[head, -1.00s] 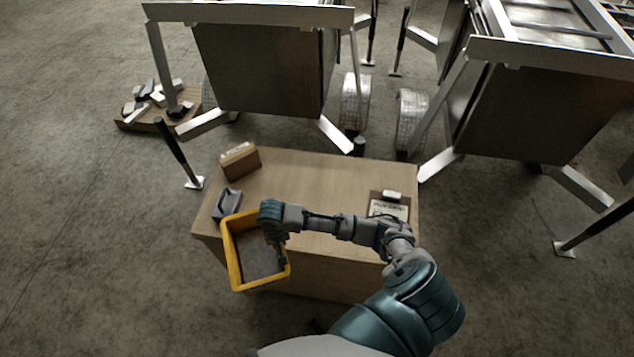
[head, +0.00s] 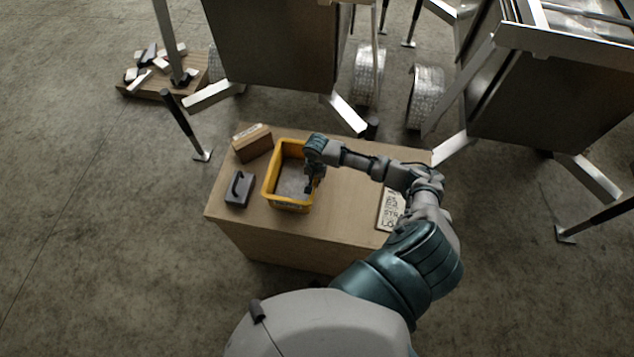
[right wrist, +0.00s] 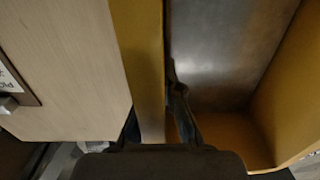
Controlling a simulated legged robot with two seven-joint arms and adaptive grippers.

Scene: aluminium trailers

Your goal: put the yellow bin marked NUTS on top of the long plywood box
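The yellow bin (head: 287,204) is over the left part of the long plywood box's top (head: 345,200). I cannot tell if it rests there or hangs just above. Its inside looks empty and grey; any NUTS marking is not readable. My right gripper (head: 310,184) is at the bin's right wall. In the right wrist view its fingers (right wrist: 158,122) straddle the yellow bin wall (right wrist: 146,60), one on each side, and it appears shut on it. My left gripper is not in view.
A dark grey handled object (head: 238,190) stands left of the bin, and a brown block (head: 252,144) lies behind it. A clipboard with a sign (head: 389,209) lies on the right of the box top. Aluminium trailers (head: 275,45) stand behind. A board with scraps (head: 165,85) is far left.

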